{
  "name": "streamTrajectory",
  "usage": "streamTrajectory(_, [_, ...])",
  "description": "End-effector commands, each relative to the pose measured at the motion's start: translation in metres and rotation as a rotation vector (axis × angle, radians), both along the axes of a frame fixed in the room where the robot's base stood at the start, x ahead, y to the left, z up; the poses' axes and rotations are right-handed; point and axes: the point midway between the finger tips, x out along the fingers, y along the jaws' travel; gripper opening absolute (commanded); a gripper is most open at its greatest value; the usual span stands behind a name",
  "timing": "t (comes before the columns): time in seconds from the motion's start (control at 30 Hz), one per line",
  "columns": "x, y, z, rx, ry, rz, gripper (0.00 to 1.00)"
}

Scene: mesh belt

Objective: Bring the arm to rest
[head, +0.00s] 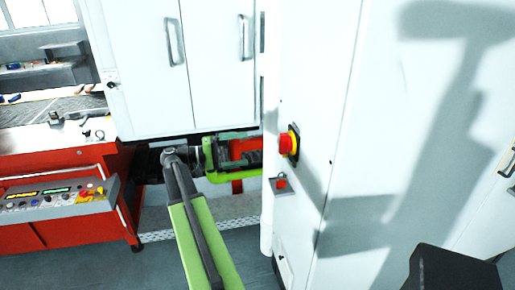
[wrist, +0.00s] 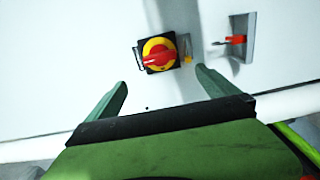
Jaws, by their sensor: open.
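My gripper (head: 256,152) is stretched out in front of the white cabinet, at the end of my green arm. In the wrist view its two green fingers (wrist: 162,80) are spread apart with nothing between them. A red and yellow rotary switch (head: 289,143) is on the cabinet face, just beyond the fingertips. In the wrist view the switch (wrist: 158,54) lies ahead of the gap between the fingers, and the fingers appear clear of it. Its red handle lies roughly level there. In the head view the arm's wrist hides part of the background.
A white cabinet (head: 305,60) stands close at the right of the gripper. A small grey bracket with a red part (head: 280,184) sits below the switch. A white cupboard with handles (head: 218,60) is behind. A red bench with a button panel (head: 60,200) is at left.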

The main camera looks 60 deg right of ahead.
Motion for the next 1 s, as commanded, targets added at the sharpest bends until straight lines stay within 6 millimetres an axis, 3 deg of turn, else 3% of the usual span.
streamTrajectory(0.17, [0.011,0.009,0.0,0.0,0.0,-0.001,0.98])
streamTrajectory(0.63, [0.011,0.009,0.0,0.0,0.0,-0.001,0.98])
streamTrajectory(0.73, [0.025,0.018,0.0,0.0,0.0,0.025,0.98])
streamTrajectory(0.87, [0.085,0.068,-0.001,0.002,-0.002,0.148,0.98])
streamTrajectory(0.93, [0.118,0.116,-0.017,0.064,-0.037,0.247,0.98])
streamTrajectory(1.0, [0.145,0.164,-0.046,0.177,-0.096,0.346,0.98])
